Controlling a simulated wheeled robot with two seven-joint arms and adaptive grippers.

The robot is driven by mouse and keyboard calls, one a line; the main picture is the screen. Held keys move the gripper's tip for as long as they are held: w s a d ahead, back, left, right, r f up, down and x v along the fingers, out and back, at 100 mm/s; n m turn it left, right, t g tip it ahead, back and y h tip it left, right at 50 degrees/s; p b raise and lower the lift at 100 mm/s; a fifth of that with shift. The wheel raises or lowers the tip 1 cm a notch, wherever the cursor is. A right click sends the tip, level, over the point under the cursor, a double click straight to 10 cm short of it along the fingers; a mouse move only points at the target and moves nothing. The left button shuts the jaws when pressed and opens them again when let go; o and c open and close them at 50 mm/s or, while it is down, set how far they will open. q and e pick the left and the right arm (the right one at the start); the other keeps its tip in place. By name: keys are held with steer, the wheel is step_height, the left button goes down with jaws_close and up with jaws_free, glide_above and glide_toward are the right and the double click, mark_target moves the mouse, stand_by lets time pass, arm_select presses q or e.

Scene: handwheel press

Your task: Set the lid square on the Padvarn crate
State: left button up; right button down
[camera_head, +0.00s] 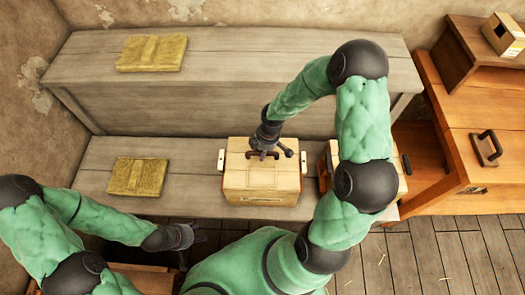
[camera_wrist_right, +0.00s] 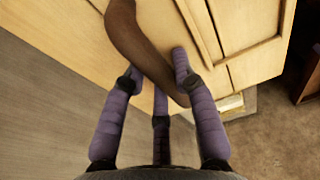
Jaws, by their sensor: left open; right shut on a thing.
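The pale wooden crate (camera_head: 262,198) stands on the lower bench, with white pieces at its left and right sides. The pale lid (camera_head: 240,165) is over it, its edges looking roughly in line with the crate; I cannot tell whether it is fully seated. My right gripper (camera_head: 268,152) is above the lid, shut on its dark brown handle. The wrist view shows the purple fingers (camera_wrist_right: 158,90) around the curved handle (camera_wrist_right: 135,40), over the lid's panelled wood (camera_wrist_right: 245,25). My left gripper (camera_head: 190,238) is open and empty, low at the left, apart from the crate.
A second wooden box (camera_head: 393,183) stands just right, partly hidden by my right arm. Straw-coloured slabs lie on the upper shelf (camera_head: 152,52) and lower bench (camera_head: 138,176). An orange wooden cabinet (camera_head: 470,135) is at the right.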

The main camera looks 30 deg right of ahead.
steer(key=c, duration=0.9)
jaws_free()
step_height(320, 180, up, 12)
steer(key=d, duration=0.1)
steer(key=shift+s+d, duration=0.25)
steer(key=shift+s, duration=0.2)
steer(key=shift+f, duration=0.1)
steer(key=shift+r+p, duration=0.5)
steer(key=shift+p, duration=0.05)
